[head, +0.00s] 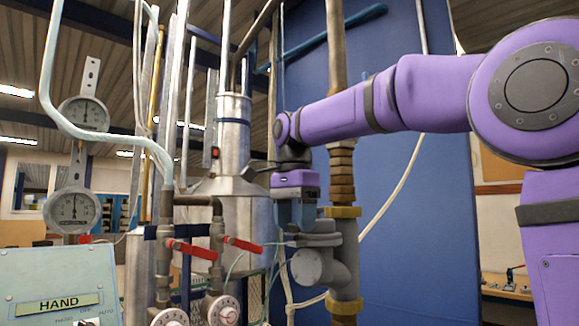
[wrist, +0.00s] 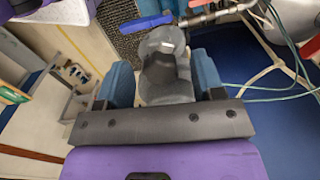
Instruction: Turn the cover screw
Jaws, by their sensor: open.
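A grey meter body (head: 322,268) sits on the vertical pipe in the head view, below my gripper (head: 297,228). My gripper points down with its blue fingers just above or beside the meter's top. In the wrist view, the two blue fingers of my gripper (wrist: 162,66) are apart. A grey rounded part of the meter (wrist: 164,92) shows in the gap between them. I cannot tell whether either finger touches it. The cover screw cannot be made out clearly in either view.
Yellow fittings (head: 344,307) join the meter to the pipe. Red-handled valves (head: 192,250) stand left of it, and thin cables (head: 240,262) run nearby. A control box marked HAND (head: 60,285) is at lower left. A blue panel (head: 410,230) stands behind.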

